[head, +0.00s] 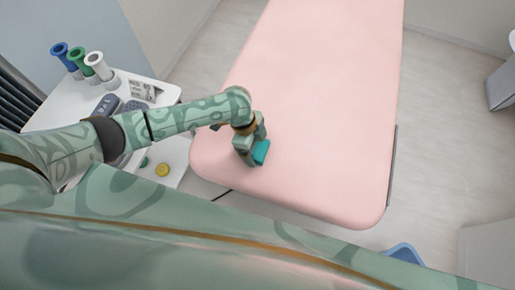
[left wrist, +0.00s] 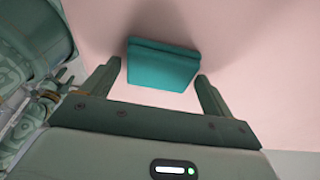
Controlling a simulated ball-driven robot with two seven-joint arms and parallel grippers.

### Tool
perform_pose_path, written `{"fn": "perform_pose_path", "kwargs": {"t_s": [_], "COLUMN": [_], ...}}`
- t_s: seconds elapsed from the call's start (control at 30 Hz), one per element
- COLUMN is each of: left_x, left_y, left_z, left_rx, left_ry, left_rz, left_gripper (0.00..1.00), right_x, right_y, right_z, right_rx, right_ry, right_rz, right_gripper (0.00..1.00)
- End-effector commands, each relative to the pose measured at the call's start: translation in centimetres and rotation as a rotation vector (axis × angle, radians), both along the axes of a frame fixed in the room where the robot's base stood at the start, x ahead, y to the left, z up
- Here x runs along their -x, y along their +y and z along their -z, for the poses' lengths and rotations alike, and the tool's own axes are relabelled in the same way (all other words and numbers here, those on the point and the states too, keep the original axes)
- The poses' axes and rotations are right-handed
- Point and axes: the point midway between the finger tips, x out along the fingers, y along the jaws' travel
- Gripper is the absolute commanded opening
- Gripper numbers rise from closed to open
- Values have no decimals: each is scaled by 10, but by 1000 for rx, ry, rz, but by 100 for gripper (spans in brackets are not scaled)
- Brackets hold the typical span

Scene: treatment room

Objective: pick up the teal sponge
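The teal sponge (head: 261,152) lies on the pink treatment table (head: 318,100), near its front left corner. My left gripper (head: 250,150) is down at the sponge and covers part of it in the head view. In the left wrist view the sponge (left wrist: 162,65) sits between and just beyond the two spread fingertips of my left gripper (left wrist: 158,78). A gap shows beside each finger, so the gripper is open and not holding the sponge. My right gripper is in neither view.
A white side table (head: 60,112) at the left holds several coloured cylinders (head: 96,62) and a grey device. A yellow round item (head: 162,169) sits on its lower shelf. A blue object (head: 404,253) stands at the lower right. The rest of the pink table is clear.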

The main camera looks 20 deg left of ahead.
Motion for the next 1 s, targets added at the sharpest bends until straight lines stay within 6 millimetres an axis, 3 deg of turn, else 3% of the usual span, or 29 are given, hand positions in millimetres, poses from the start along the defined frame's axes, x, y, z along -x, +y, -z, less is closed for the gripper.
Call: {"fn": "perform_pose_path", "kwargs": {"t_s": [0.03, 0.1, 0.4, 0.57, 0.7, 0.93, 1.0], "left_x": [0, 0, 0, -1, 0, 38, 55], "left_y": [0, 0, 0, 0, -1, -32, -45], "left_z": [0, 0, -1, -13, -40, -100, -107], "left_rx": [0, 0, 0, 1, 2, 4, 3], "left_ry": [0, 0, 0, -3, -4, -4, -1], "left_rz": [0, 0, 0, 0, 2, 5, 6], "left_gripper": [72, 54, 54, 54, 54, 54, 54], "right_x": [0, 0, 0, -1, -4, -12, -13], "right_y": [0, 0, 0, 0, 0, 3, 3], "right_z": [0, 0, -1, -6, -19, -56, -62], "right_rx": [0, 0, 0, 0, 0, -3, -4], "right_ry": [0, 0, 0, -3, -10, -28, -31], "right_rz": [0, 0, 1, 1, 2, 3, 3], "right_gripper": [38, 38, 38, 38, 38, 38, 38]}}
